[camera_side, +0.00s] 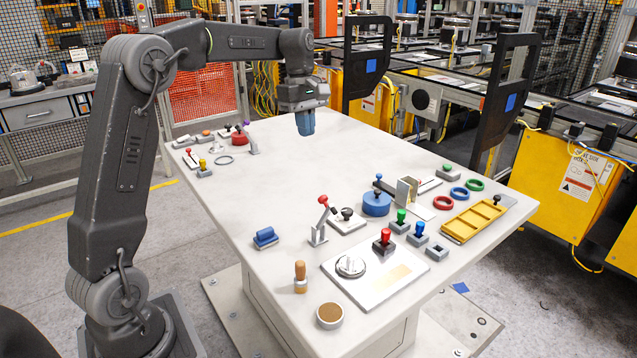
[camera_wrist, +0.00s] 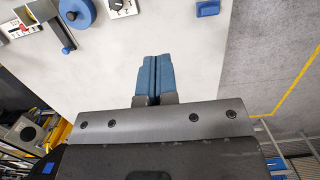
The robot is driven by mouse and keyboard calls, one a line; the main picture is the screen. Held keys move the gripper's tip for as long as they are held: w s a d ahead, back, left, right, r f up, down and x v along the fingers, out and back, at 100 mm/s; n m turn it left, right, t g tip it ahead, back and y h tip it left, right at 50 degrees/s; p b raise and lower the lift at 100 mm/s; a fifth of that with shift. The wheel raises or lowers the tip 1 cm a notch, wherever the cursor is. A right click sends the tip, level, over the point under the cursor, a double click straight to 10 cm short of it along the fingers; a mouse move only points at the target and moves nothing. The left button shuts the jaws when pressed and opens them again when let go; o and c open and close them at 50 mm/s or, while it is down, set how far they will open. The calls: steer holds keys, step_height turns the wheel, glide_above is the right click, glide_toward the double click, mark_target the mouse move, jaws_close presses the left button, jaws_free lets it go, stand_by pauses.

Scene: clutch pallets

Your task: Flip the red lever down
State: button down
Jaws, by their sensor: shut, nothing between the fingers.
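A lever with a red knob (camera_side: 322,199) stands on a small grey bracket near the middle of the table in the side view. Its arm points up and leans slightly. A smaller red-knobbed piece (camera_side: 188,153) stands at the far left; I cannot tell whether it is also a lever. My gripper (camera_side: 306,123) points down above the far part of the table, well away from both. Its blue fingers are shut and empty; they also show in the wrist view (camera_wrist: 154,75). I cannot make out the red-knobbed lever in the wrist view.
Beside the lever are a black dial on a white plate (camera_side: 347,218) and a blue disc (camera_side: 377,204). The table's middle (camera_side: 270,180) is clear.

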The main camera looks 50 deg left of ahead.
glide_toward(321, 197)
steer(key=a+f, duration=0.4)
steer(key=f, duration=0.1)
steer(key=d, duration=0.1)
steer(key=d+f, duration=0.2)
steer(key=shift+w+d+f, duration=0.15)
steer(key=shift+w+d, duration=0.15)
steer(key=shift+d+y, duration=0.4)
steer(key=shift+y, duration=0.2)
steer(key=shift+d+y, duration=0.2)
steer(key=shift+y, duration=0.2)
